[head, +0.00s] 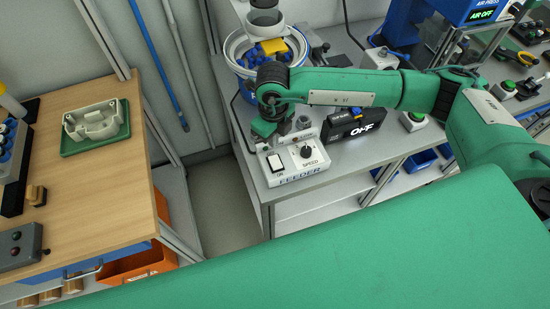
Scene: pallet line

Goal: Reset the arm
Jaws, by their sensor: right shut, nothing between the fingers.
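My right arm reaches in from the right across the grey bench. Its gripper (278,139) points down just behind the white feeder control box (296,163) and is shut with nothing in it. The box carries a rocker switch (275,162), a black speed knob (306,152) and the word FEEDER on its front. The wrist hides most of the fingers, and I cannot tell whether they touch the box. My left gripper is not in view.
A bowl feeder (237,50) with blue parts stands behind the wrist. At left, a wooden bench (100,195) holds a green tray (122,136) with a beige part. A floor gap separates the benches.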

